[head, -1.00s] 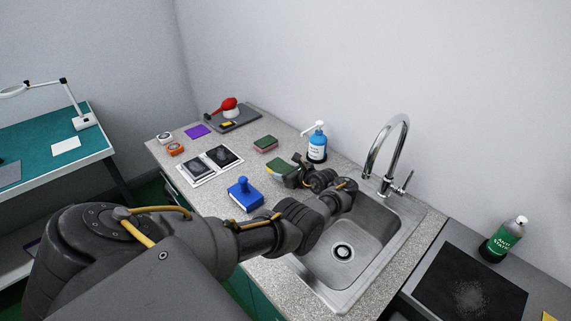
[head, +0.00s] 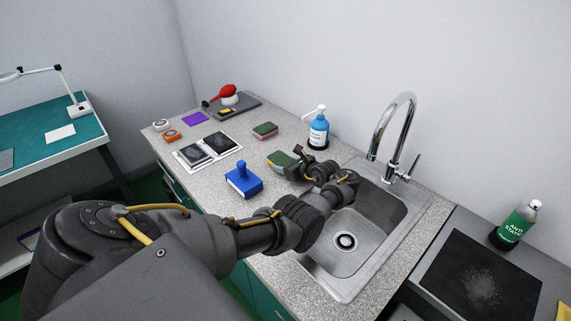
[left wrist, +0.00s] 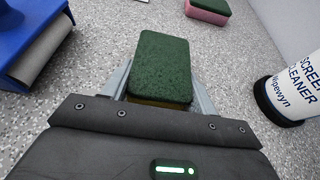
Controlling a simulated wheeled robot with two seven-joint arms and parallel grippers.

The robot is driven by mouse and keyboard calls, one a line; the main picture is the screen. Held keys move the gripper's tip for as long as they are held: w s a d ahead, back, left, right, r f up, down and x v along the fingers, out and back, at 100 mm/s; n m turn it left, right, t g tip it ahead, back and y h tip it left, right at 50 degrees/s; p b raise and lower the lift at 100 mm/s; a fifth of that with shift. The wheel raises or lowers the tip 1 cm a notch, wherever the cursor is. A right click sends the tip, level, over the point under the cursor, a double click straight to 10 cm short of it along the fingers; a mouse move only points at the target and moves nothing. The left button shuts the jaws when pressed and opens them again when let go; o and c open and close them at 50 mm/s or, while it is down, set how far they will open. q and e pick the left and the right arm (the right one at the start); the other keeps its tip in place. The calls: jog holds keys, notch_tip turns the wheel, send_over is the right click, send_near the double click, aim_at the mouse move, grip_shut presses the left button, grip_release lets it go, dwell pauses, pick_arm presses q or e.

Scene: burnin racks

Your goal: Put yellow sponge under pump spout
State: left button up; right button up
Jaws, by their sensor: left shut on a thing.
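My left gripper (head: 288,165) is shut on the yellow sponge (head: 279,165), which has a dark green top. In the left wrist view the green top of the sponge (left wrist: 163,65) sits between the fingers (left wrist: 160,85), with a thin yellowish edge below it. I cannot tell whether it touches the counter. The blue pump bottle (head: 318,134), labelled screen cleaner, stands by the wall, behind and to the right of the sponge, apart from it. Its white spout (head: 312,112) points left. My right gripper is not in view.
A pink sponge with green top (head: 265,130) lies left of the bottle. A blue roller-like tool (head: 243,182) lies left of the held sponge. The sink (head: 345,260) and tall tap (head: 385,125) are to the right. The counter between pink sponge and bottle is clear.

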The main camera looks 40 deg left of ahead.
pick_arm(q)
jog(key=o, duration=0.9)
jog(key=shift+o, duration=0.2)
jog(key=shift+r, duration=0.1)
jog(key=shift+d+r+p, duration=0.2)
jog(key=shift+r+p, duration=0.05)
jog(key=shift+p, duration=0.05)
jog(key=p+v, duration=0.6)
jog(key=v, duration=0.4)
jog(key=shift+d+r, duration=0.15)
jog(key=shift+d, duration=0.15)
jog(key=shift+s+d, duration=0.1)
jog(key=shift+d, duration=0.3)
